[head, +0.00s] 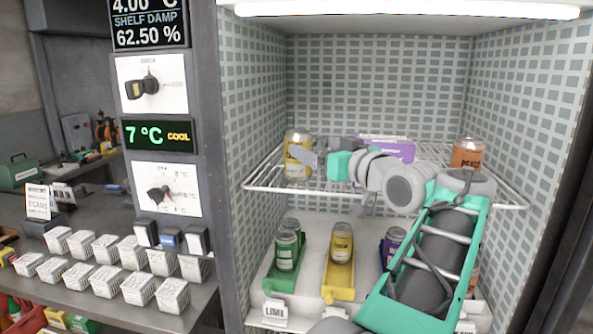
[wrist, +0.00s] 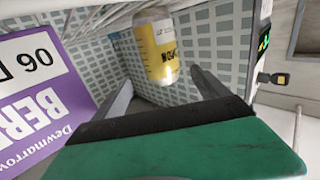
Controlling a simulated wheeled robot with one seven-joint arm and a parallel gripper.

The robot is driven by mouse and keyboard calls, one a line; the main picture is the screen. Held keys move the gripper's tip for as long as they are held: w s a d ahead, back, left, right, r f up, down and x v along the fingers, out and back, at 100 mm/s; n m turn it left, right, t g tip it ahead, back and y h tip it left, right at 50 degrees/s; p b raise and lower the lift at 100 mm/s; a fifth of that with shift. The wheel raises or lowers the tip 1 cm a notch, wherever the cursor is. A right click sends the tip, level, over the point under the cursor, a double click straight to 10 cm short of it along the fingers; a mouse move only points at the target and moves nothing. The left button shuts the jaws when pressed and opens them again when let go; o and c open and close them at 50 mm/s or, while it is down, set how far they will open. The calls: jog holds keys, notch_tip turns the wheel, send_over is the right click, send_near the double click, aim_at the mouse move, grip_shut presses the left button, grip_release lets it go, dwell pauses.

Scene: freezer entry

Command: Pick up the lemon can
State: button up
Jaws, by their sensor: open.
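A yellow can (head: 297,164) with a silver top stands on the upper wire shelf at the left in the head view. It also shows in the wrist view (wrist: 160,60), tilted in the picture, with dark lettering I cannot fully read. My gripper (head: 309,152) reaches in from the right at the can's height, one finger overlapping the can in the head view. In the wrist view my gripper (wrist: 163,84) is open, and the can appears between and beyond its fingertips. I cannot tell whether the fingers touch it. Another yellow can (head: 342,240) stands in a yellow tray below.
A purple box (head: 400,148) stands behind my arm and fills the left of the wrist view (wrist: 38,85). An orange can (head: 467,154) stands at the right of the wire shelf (head: 262,183). A green can (head: 287,250) stands in a green tray below. The patterned wall is left of the can.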

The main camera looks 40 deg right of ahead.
aim_at(305, 146)
jog(key=w+p, duration=0.1)
jog(key=w, duration=0.1)
jog(key=w+p, duration=0.1)
jog(key=w, duration=0.2)
jog(key=w+p, duration=0.1)
jog(key=w, duration=0.1)
jog(key=shift+w+d+f+p, duration=0.2)
jog(key=shift+w+d+p, duration=0.05)
jog(key=shift+d+p, duration=0.1)
jog(key=shift+w+f, duration=0.1)
jog(key=shift+w, duration=0.15)
jog(key=shift+s, duration=0.1)
jog(key=c, duration=1.8)
grip_shut()
